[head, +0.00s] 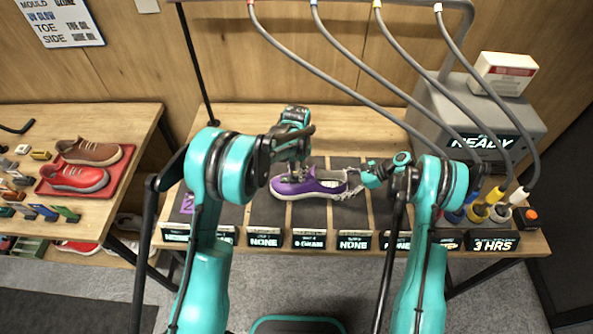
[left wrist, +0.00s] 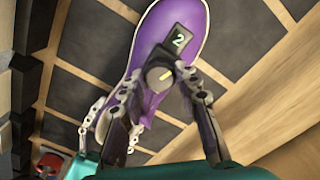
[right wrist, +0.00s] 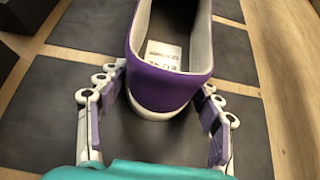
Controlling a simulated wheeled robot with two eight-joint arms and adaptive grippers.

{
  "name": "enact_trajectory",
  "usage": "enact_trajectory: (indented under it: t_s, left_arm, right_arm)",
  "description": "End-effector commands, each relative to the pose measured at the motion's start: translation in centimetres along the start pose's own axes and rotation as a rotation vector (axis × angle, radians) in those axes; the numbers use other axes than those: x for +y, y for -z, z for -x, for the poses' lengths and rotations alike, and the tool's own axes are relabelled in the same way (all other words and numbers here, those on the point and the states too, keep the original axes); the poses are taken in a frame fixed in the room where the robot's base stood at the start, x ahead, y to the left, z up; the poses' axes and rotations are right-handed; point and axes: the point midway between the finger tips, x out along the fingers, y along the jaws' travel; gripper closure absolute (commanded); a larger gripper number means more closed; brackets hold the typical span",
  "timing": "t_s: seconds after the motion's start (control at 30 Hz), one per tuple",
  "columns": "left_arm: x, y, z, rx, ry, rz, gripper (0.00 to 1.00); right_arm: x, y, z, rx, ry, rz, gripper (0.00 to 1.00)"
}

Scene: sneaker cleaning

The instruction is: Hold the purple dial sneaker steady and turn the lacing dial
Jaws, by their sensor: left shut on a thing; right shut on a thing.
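The purple sneaker (head: 310,185) with a white sole lies on the dark mat of the middle table, heel to the right. My right gripper (right wrist: 162,90) is shut on the sneaker's heel (right wrist: 165,85), fingers on both sides; the exact contact is partly hidden. It also shows in the head view (head: 358,182).
The table's front edge has several labels, such as NONE (head: 265,237). Red and brown shoes (head: 90,152) sit on a red tray at the left table. A grey machine (head: 480,110) with hoses and coloured nozzles stands at the right. Mat beside the sneaker is clear.

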Motion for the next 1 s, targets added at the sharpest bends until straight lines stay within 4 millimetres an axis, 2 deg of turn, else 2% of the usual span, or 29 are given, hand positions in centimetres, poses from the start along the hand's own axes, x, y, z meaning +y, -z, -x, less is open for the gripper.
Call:
enact_trajectory:
  t_s: [0.4,0.97,1.0]
  left_arm:
    - [0.14,0.07,-0.01,0.002,-0.001,-0.201,0.97]
    - [0.17,0.08,-0.02,0.002,-0.002,-0.231,0.97]
    - [0.17,0.08,-0.02,0.002,-0.002,-0.231,0.63]
  right_arm:
    - [0.02,0.02,-0.07,0.001,-0.001,0.0,0.74]
    - [0.02,0.01,-0.08,0.001,-0.001,0.0,0.74]
    - [0.02,0.01,-0.08,0.001,-0.001,0.0,0.74]
